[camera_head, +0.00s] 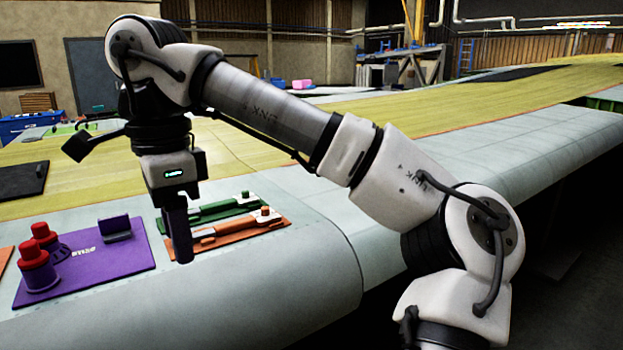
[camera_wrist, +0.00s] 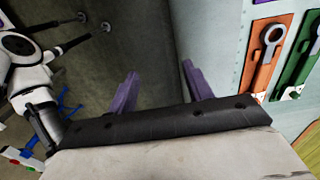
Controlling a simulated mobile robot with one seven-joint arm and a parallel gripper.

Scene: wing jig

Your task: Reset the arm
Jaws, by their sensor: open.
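My arm reaches across the head view from the lower right, bent over, with my gripper (camera_head: 178,258) at its end pointing down. The gripper hangs at the front of the pale wing surface (camera_head: 290,290), between a purple mat and two tool mats. In the wrist view my gripper (camera_wrist: 160,80) shows two purple fingers spread apart with nothing between them. It is open and empty. In the head view the fingers overlap, and their height above the wing is hard to tell.
A purple mat (camera_head: 100,262) at left carries two red-topped purple parts (camera_head: 37,265) and a small block (camera_head: 116,229). An orange mat (camera_head: 235,233) and a green mat (camera_head: 215,204) hold wrench-like tools right of the gripper. The wing's front edge drops away into dark space.

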